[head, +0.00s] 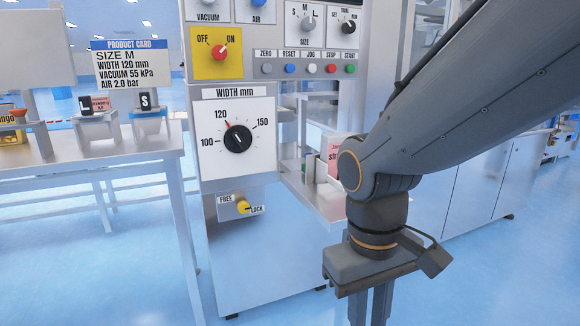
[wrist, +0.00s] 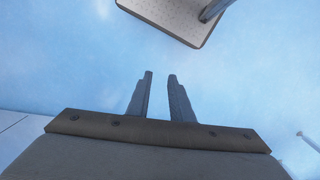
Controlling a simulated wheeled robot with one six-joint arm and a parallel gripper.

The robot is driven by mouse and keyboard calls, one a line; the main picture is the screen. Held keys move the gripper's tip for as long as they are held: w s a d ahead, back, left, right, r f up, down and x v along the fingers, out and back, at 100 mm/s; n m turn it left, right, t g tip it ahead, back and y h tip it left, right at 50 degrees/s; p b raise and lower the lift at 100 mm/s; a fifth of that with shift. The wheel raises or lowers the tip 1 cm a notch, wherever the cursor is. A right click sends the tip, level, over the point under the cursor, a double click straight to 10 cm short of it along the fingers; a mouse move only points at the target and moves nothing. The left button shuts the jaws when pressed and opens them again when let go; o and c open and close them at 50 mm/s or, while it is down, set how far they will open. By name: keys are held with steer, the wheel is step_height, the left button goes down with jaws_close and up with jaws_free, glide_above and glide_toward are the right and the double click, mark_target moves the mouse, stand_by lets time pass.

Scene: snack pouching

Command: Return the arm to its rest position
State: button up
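My gripper (head: 370,316) hangs pointing down at the lower right of the head view, in front of the machine and clear of it. Its fingertips are cut off by the bottom edge there. In the wrist view the two fingers of my gripper (wrist: 160,76) stand apart with nothing between them, over blue floor (wrist: 75,60). My arm (head: 450,100) comes down from the upper right, bent at the wrist joint, and hides part of the machine's right side.
The machine's control panel (head: 310,75) has a width dial (head: 238,138) and a yellow FREE/LOCK knob (head: 243,207). A table (head: 100,153) with a product card (head: 125,62) stands left. A pale perforated plate (wrist: 175,18) shows at the wrist view's top. Floor around my gripper is clear.

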steer(key=d+r+m+p, duration=0.2)
steer(key=r+p, duration=0.4)
steer(key=p, duration=0.4)
steer(key=d+r+m+p, duration=0.1)
steer(key=d+r+p, duration=0.4)
steer(key=p, duration=0.5)
steer(key=shift+s+d+r+m+y, duration=0.3)
steer(key=shift+r+m+y, duration=0.1)
steer(key=shift+r, duration=0.3)
steer(key=shift+w, duration=0.1)
steer(key=shift+c, duration=0.4)
stand_by(0.9)
